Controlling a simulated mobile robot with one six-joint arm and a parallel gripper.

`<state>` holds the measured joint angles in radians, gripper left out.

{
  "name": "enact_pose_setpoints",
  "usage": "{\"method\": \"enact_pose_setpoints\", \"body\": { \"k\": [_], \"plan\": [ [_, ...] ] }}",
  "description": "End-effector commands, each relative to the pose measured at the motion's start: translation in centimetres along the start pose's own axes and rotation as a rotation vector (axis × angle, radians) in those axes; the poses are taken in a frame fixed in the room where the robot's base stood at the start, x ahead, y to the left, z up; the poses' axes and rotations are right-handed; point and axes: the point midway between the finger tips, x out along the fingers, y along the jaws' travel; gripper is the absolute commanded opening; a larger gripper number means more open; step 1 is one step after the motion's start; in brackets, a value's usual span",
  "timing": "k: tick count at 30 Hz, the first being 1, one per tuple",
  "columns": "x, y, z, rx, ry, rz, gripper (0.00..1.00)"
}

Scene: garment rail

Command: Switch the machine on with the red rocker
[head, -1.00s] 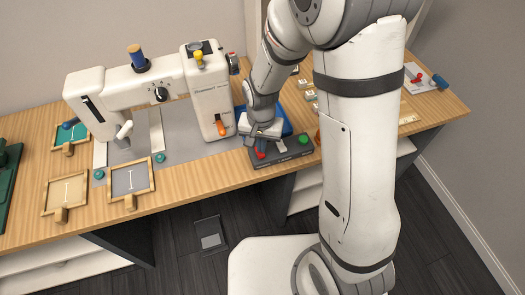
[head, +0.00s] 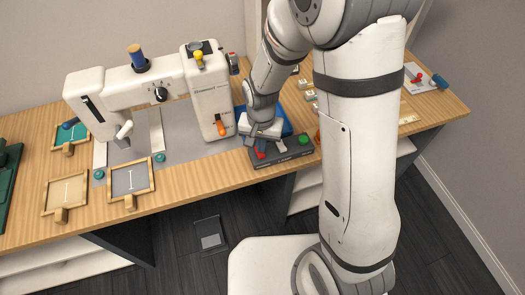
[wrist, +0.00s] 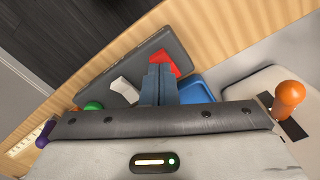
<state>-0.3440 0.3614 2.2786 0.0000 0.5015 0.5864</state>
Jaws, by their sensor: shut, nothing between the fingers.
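The sewing machine (head: 211,100) is white and stands on the table. A dark control box (head: 268,159) lies at the table's front edge, right of the machine. The red rocker (head: 261,155) is at the box's left end; it also shows in the wrist view (wrist: 168,63), partly behind the fingers. My gripper (head: 262,145) is above the box, at the rocker. Its blue-grey fingers are shut together and empty in the wrist view (wrist: 157,72), with the tips beside the red rocker. I cannot tell whether they touch it or which way it is tipped.
The box also carries a white lever (wrist: 125,90) and a green button (head: 304,140). A blue tray (head: 288,128) lies behind the box. An orange knob (wrist: 289,96) is on the machine's side. Wooden frames (head: 131,179) lie to the left.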

Motion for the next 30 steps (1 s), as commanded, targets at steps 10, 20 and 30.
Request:
{"method": "enact_pose_setpoints", "body": {
  "k": [10,20,30],
  "plan": [
    [0.3,0.0,0.0,0.000,0.000,0.000,0.00],
    [0.8,0.0,0.0,0.000,0.000,0.000,0.00],
    [1.4,0.0,0.0,0.001,0.000,0.000,0.00]
  ]
}}
